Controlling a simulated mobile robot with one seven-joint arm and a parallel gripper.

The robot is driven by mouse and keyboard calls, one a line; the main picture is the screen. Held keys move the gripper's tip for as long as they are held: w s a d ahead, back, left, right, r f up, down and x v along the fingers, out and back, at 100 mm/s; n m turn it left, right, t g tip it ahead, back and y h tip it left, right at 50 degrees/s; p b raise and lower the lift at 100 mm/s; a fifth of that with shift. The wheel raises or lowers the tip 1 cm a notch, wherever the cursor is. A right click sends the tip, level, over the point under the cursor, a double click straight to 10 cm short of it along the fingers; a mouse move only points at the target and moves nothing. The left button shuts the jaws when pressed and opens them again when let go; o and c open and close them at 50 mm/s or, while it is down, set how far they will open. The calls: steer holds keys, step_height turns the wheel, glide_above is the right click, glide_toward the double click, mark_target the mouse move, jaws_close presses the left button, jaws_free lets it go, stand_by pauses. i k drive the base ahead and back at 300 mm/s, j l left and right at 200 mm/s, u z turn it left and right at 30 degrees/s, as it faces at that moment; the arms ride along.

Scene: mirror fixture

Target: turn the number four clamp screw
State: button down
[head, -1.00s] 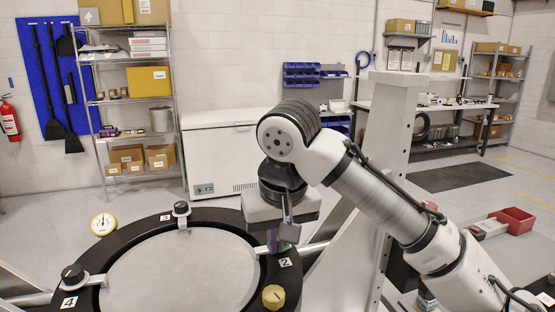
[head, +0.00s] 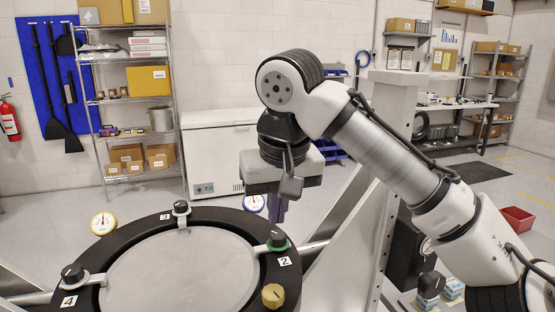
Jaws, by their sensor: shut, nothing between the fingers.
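The mirror fixture is a black ring (head: 222,220) around a round grey mirror disc (head: 180,270). The number four clamp screw (head: 73,272) is a black knob at the ring's left front, beside the label 4 (head: 69,301). The number three screw (head: 181,207) stands at the back. The number two screw (head: 278,240), black with a green base, is at the right. A yellow knob (head: 273,295) stands at the right front. My gripper (head: 278,217) has purple fingers and is shut and empty, above and behind the number two screw, far from number four. Its fingers are partly hidden by the wrist.
A yellow-rimmed dial (head: 103,223) is behind the ring's left, and a blue-rimmed dial (head: 253,203) is near my gripper. A pale post (head: 388,180) stands behind my arm. Room above the disc is free. A red bin (head: 517,219) is on the floor at right.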

mark_target(74, 276)
steer(key=k, duration=1)
